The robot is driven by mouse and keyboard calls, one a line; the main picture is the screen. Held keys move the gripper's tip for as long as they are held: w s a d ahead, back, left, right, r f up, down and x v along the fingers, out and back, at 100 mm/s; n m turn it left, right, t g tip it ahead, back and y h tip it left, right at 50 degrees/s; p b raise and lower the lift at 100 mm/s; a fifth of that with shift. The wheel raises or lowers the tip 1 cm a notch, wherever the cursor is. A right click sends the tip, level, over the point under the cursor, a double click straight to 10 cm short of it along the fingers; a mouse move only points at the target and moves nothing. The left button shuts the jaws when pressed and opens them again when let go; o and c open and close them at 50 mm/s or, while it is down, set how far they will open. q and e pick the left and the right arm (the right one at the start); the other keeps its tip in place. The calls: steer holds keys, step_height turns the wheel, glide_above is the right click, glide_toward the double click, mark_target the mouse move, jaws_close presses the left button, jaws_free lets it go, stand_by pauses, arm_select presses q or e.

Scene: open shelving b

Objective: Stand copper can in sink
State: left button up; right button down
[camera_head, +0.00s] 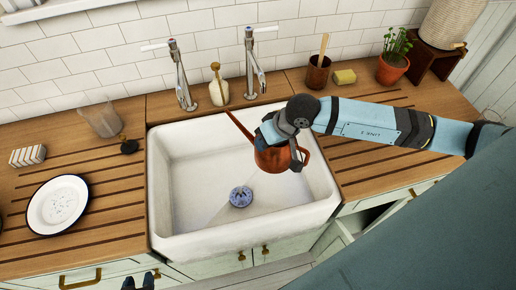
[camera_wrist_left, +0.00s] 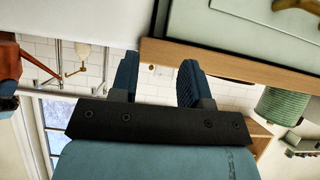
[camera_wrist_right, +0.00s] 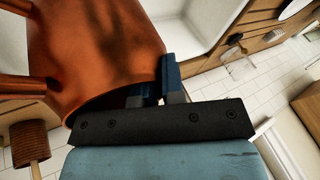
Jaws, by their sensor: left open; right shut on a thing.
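The copper can (camera_head: 275,159), with a long thin spout pointing up and left, is in my right gripper (camera_head: 298,158) over the right part of the white sink (camera_head: 158,205). It looks roughly upright; whether its base touches the sink floor I cannot tell. In the right wrist view the can (camera_wrist_right: 95,50) fills the upper left, and my right gripper (camera_wrist_right: 158,88) is shut on its edge. My left gripper (camera_head: 140,282) is at the bottom edge of the head view, in front of the sink cabinet; in the left wrist view (camera_wrist_left: 157,78) it is open and empty.
A blue-grey drain (camera_head: 240,196) lies in the otherwise clear sink. Two taps (camera_head: 181,75) (camera_head: 252,65) and a soap bottle (camera_head: 219,85) stand behind it. A plate (camera_head: 58,204) and a glass (camera_head: 101,118) are on the left counter; a potted plant (camera_head: 392,68) is at right.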

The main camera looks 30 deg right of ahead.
mark_target(262, 160)
steer(key=f+b, duration=0.1)
steer(key=f, duration=0.1)
steer(key=f+b, duration=0.1)
steer(key=f, duration=0.4)
steer(key=shift+s+d+f+b, duration=0.15)
steer(key=shift+s+b, duration=0.1)
steer(key=shift+b, duration=0.15)
steer(key=f+b, duration=0.1)
steer(key=w+f+n+b, duration=0.1)
steer(key=b, duration=0.1)
steer(key=f+b, duration=0.1)
steer(key=b, duration=0.1)
steer(key=shift+w+f+g, duration=0.2)
steer(key=shift+w+g, duration=0.1)
steer(key=shift+w, duration=0.1)
steer(key=w+d+f+n+g+y+b, duration=0.1)
steer(key=w+d+f+n+g+b, duration=0.25)
steer(key=w+b, duration=0.95)
arm_select(q)
step_height(262, 160, down, 18)
steer(key=w+d+b, duration=0.1)
steer(key=b, duration=0.3)
steer(key=shift+d+h, duration=0.25)
steer(key=shift+h, duration=0.05)
arm_select(e)
steer(key=s+f+t, duration=0.1)
steer(key=s+f, duration=0.2)
steer(key=f, duration=0.7)
steer(key=shift+s+f+t, duration=0.3)
steer(key=shift+t, duration=0.05)
